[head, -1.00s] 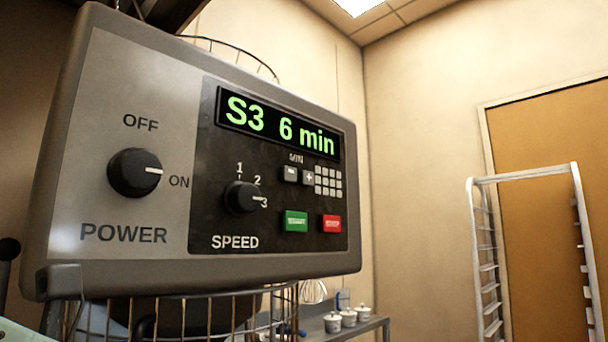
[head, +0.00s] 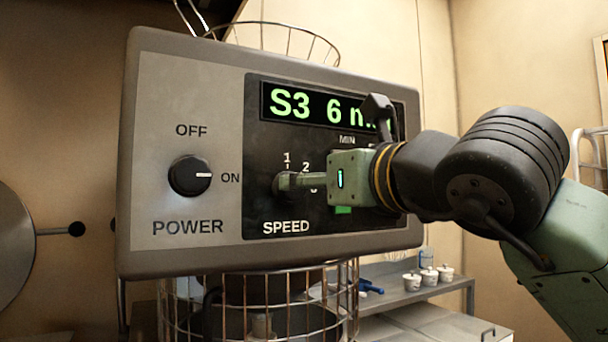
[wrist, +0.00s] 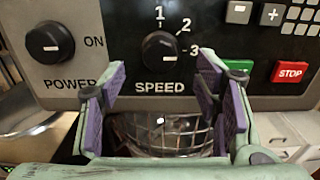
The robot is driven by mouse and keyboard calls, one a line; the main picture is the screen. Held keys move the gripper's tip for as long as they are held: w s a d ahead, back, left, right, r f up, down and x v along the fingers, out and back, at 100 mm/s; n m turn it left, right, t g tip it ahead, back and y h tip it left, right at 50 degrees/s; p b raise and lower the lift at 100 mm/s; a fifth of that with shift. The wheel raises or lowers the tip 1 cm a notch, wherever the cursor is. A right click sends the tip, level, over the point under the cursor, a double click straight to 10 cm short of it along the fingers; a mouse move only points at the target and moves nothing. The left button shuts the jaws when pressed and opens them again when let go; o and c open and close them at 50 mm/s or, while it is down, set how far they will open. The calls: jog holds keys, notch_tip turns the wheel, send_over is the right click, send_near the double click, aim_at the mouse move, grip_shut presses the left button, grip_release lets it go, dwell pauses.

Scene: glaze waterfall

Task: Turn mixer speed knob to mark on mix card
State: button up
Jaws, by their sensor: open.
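The black speed knob (wrist: 160,50) is on the dark part of the mixer panel (head: 185,255), above the word SPEED, with marks 1, 2 and 3. Its pointer faces toward 3 in the wrist view. The display (head: 300,104) reads S3, with a 6 after it and the rest covered by my arm. My gripper (wrist: 160,88) is open and empty, its purple-padded fingers spread to either side below the knob in the wrist view. In the head view my gripper (head: 290,181) is at the knob and partly hides it; contact cannot be told. No mix card is seen.
The power knob (head: 190,176) points to ON, left of the speed knob. The red STOP button (wrist: 290,71) and a green button (wrist: 236,69) are close to the right finger. A wire guard (head: 265,300) is below the panel. A shelf (head: 445,286) with white pots stands behind.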

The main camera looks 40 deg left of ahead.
jog(key=p+x, duration=0.2)
jog(key=x, duration=0.4)
jog(key=c, duration=1.1)
